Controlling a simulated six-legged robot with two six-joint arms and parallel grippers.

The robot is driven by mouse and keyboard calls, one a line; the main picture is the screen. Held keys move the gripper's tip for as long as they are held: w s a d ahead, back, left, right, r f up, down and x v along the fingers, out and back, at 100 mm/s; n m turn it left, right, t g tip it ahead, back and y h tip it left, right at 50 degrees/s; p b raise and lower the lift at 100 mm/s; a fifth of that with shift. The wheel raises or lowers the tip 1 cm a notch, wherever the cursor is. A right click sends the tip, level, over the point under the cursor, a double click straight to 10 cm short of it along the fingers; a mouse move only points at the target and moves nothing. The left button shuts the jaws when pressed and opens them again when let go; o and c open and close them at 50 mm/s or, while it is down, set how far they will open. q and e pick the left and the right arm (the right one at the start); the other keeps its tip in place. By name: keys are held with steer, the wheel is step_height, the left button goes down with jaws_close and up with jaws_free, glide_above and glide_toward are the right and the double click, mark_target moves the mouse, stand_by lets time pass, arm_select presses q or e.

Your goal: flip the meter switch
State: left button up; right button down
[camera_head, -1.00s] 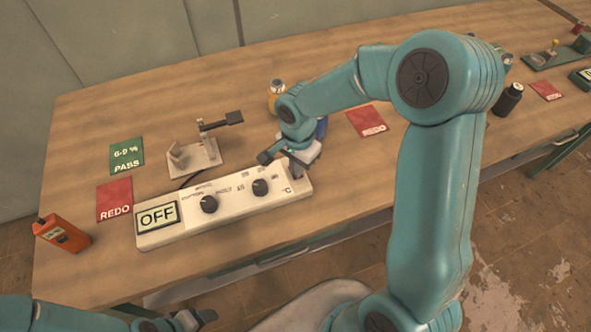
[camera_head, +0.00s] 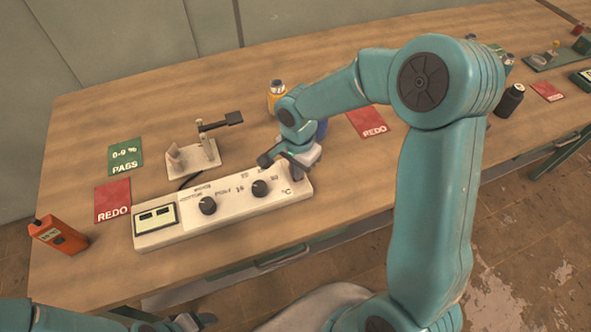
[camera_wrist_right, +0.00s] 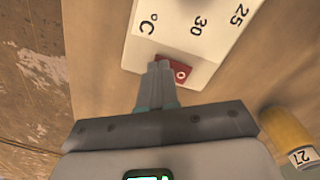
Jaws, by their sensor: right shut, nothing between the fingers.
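The meter (camera_head: 228,205) is a long white box at the table's front edge, with two black knobs. Its display (camera_head: 156,217) at the left end is lit and shows two dark marks. In the right wrist view, a red rocker switch (camera_wrist_right: 182,72) marked "O" sits at the end of the meter (camera_wrist_right: 190,28). My right gripper (camera_head: 297,170) is shut and empty, over the meter's right end. In the wrist view its fingertips (camera_wrist_right: 160,67) are at the switch, covering part of it. My left gripper (camera_head: 192,322) is low at the bottom edge, mostly cut off.
A small stand with a black-tipped arm (camera_head: 198,155) is behind the meter. Green (camera_head: 126,155) and red (camera_head: 113,201) cards lie left, with an orange handheld device (camera_head: 58,234). A yellow-labelled bottle (camera_head: 276,96) stands behind my right gripper.

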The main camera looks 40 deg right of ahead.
steer(key=shift+r+p, duration=0.4)
steer(key=shift+r, duration=0.45)
steer(key=shift+r+p, duration=0.45)
steer(key=shift+r, duration=0.4)
step_height(320, 180, up, 2)
steer(key=shift+r+p, duration=0.1)
steer(key=shift+p, duration=0.5)
steer(key=shift+r+p, duration=0.3)
steer(key=shift+r, duration=0.3)
